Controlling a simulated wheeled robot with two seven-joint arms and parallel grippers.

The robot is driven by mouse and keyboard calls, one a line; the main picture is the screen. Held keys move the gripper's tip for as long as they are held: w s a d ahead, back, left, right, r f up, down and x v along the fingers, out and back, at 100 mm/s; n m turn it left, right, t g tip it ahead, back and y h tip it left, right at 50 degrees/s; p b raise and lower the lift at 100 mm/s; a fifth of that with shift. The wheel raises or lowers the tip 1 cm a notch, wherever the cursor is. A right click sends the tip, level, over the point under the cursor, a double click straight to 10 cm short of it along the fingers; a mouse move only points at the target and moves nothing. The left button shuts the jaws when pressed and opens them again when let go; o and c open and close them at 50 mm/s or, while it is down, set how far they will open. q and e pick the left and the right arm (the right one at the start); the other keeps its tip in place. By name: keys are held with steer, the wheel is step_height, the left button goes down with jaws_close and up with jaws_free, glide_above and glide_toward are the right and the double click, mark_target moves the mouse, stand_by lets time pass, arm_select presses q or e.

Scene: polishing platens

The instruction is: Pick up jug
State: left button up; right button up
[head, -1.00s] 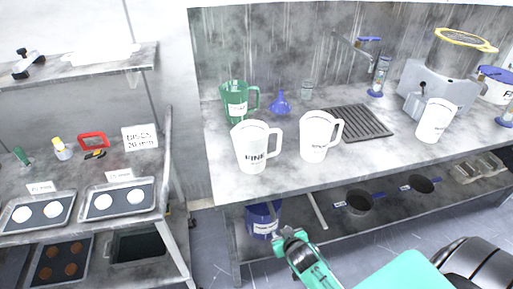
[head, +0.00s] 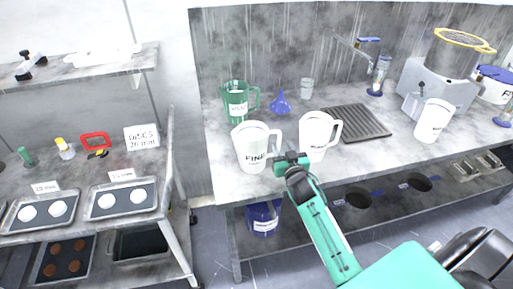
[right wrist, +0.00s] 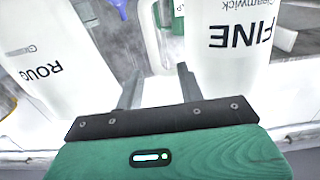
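Several jugs stand on the bench. A white jug marked FINE (head: 250,148) stands upright at the front left, its handle on the right. A second white jug (head: 315,132) stands beside it. A green jug (head: 235,103) stands behind. My right gripper (head: 291,158) is at the bench's front edge, by the FINE jug's handle. In the right wrist view the fingers (right wrist: 158,86) are apart and empty. The FINE jug (right wrist: 230,60) is right of them, its handle (right wrist: 150,40) just beyond the gap; the other white jug (right wrist: 45,65) is left. My left gripper is not in view.
A blue funnel (head: 280,103) and a dark drain grid (head: 357,122) lie behind the jugs. Another white jug (head: 433,121) stands further right. A blue bucket (head: 263,217) is under the bench. A rack with disc trays (head: 122,214) is at the left.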

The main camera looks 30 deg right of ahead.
mark_target(280, 137)
steer(key=shift+w+d, duration=0.15)
steer(key=shift+w, duration=0.35)
steer(key=shift+w+d+r, duration=0.1)
steer(key=shift+w+r, duration=0.1)
steer(key=shift+w, duration=0.05)
steer(key=p+x, duration=0.1)
steer(key=x, duration=0.1)
steer(key=p+x, duration=0.1)
steer(key=x, duration=0.1)
steer(key=shift+d+r, duration=0.15)
steer(key=shift+d, duration=0.15)
steer(key=shift+w, duration=0.25)
jaws_close()
stand_by(0.4)
